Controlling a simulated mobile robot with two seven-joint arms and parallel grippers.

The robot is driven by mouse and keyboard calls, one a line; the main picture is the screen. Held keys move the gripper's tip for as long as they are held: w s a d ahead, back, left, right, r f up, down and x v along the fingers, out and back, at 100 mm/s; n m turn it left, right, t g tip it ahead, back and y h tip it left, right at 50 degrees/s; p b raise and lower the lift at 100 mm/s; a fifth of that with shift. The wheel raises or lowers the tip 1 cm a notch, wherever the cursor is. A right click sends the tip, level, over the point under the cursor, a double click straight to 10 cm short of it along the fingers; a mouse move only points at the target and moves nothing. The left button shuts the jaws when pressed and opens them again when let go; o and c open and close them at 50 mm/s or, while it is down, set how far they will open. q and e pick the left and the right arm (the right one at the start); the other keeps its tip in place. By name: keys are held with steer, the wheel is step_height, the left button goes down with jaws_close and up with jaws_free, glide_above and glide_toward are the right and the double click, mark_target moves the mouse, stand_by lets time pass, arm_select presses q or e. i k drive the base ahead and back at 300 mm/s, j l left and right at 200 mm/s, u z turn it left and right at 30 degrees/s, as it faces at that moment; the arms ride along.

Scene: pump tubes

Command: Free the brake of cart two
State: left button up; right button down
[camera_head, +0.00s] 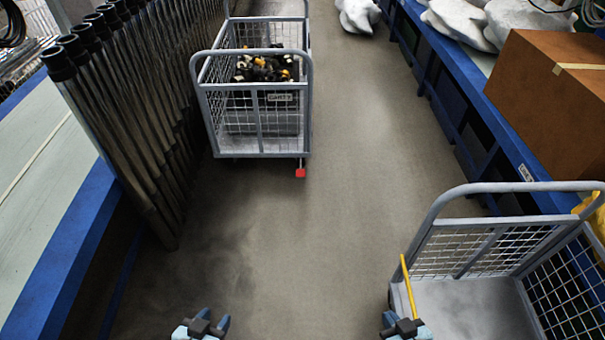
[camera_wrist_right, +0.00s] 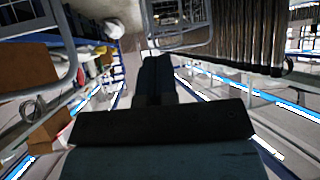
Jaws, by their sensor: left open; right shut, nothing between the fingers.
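A grey mesh cart (camera_head: 258,100) stands up the aisle. My left gripper (camera_head: 207,324) is open and empty at the bottom edge of the head view, well short of this cart. My right gripper (camera_head: 402,324) is shut and empty, beside a second mesh cart (camera_head: 500,240) at lower right. It also shows in the wrist view (camera_wrist_right: 157,65).
A yellow rod (camera_head: 408,287) stands at the second cart's left side, close to my right gripper. Dark tubes (camera_head: 125,110) lean on the left bench (camera_head: 75,235). A cardboard box (camera_head: 550,100) sits on the right bench. The aisle floor (camera_head: 320,230) between is clear.

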mark_target(300, 173)
steer(key=i, duration=0.5)
steer(key=i+j, duration=0.1)
steer(key=j, duration=0.2)
steer(key=i+j+u, duration=0.1)
steer(key=j, duration=0.2)
steer(key=i+j, duration=0.15)
steer(key=j, duration=0.15)
steer(key=i+u, duration=0.1)
steer(key=i, duration=0.5)
steer(key=i+l+u, duration=0.1)
steer(key=i, duration=0.55)
steer(key=i+l+u, duration=0.1)
steer(key=i, duration=0.5)
steer(key=i+l, duration=0.2)
steer(key=i, duration=0.4)
steer(key=j+u, duration=0.05)
